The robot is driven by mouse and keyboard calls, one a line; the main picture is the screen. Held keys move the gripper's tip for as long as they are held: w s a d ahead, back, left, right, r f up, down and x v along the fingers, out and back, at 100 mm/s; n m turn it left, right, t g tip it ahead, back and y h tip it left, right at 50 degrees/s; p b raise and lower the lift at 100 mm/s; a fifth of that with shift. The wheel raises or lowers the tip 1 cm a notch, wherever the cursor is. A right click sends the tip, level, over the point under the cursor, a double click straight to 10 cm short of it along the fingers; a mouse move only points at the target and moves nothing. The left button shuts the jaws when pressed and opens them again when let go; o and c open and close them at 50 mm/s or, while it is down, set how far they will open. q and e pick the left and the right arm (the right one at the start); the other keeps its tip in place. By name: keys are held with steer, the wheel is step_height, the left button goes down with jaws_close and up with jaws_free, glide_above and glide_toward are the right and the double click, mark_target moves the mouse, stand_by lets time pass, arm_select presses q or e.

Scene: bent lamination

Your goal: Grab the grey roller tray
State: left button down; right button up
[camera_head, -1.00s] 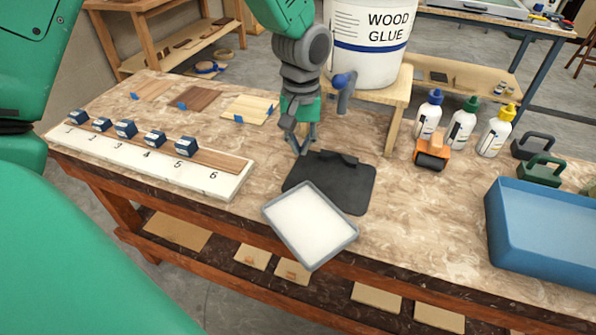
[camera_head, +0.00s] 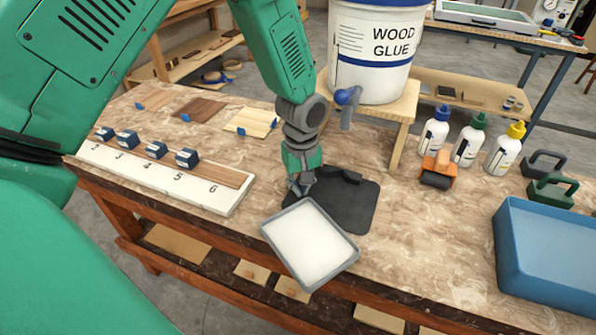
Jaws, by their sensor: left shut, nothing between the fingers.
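The grey roller tray (camera_head: 345,262), a shallow grey-rimmed tray with a white inside, lies tilted to the picture at the table's front edge, its front corner over the edge. It overlaps the front of a dark mat (camera_head: 357,205). My left gripper (camera_head: 297,192) points down just behind the tray's back left corner, over the mat's left side. Its fingers are shut and empty. I cannot tell whether they touch the tray rim. My right gripper is not in view.
The glue bucket (camera_head: 370,60) with its blue tap (camera_head: 347,97) stands on a wooden stand behind. An orange roller (camera_head: 437,170), several bottles and a blue bin (camera_head: 545,255) are at right. A numbered board (camera_head: 205,196) with blue blocks is at left. Table between tray and bin is clear.

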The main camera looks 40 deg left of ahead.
mark_target(306, 198)
arm_select(q)
steer(key=shift+s+d+r, duration=0.1)
steer(key=shift+s+d, duration=0.5)
steer(key=shift+d, duration=0.35)
steer(key=shift+a, duration=0.1)
steer(key=shift+s+d+r+p, duration=0.1)
steer(key=shift+s+d+p, duration=0.3)
steer(key=shift+p, duration=0.25)
steer(key=shift+d, duration=0.15)
steer(key=shift+s+d, duration=0.1)
